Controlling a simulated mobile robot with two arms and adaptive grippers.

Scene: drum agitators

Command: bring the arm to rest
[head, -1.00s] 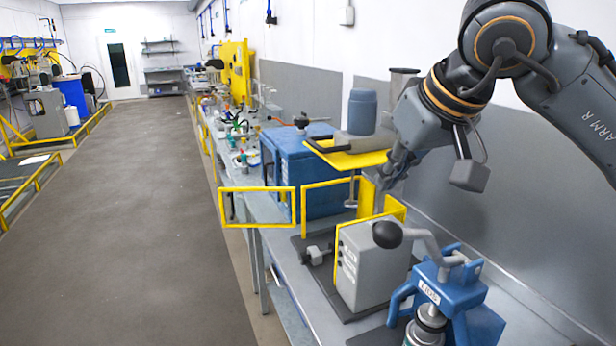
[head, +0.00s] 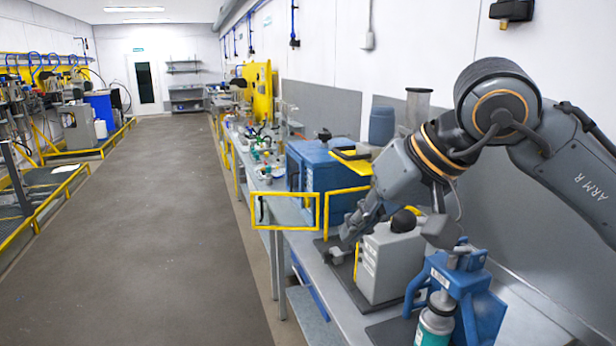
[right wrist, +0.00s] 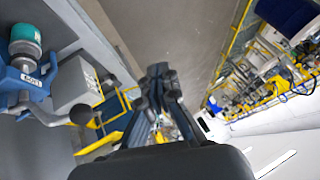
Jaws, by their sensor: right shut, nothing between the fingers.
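My right arm comes in from the right, and its gripper (head: 350,234) points down and to the left. It is shut and empty, over the front side of the grey box (head: 392,262) with the black ball knob (head: 403,221). In the right wrist view the closed fingers (right wrist: 158,82) show with nothing between them. The grey box (right wrist: 72,88) shows left of them there. The head view does not settle whether the gripper touches the box or its yellow frame (head: 322,212). My left gripper is not in view.
A blue cabinet (head: 320,175) is behind the grey box. The yellow guard frame (head: 285,228) stands out over the aisle edge. The floor (head: 170,220) at left is clear.

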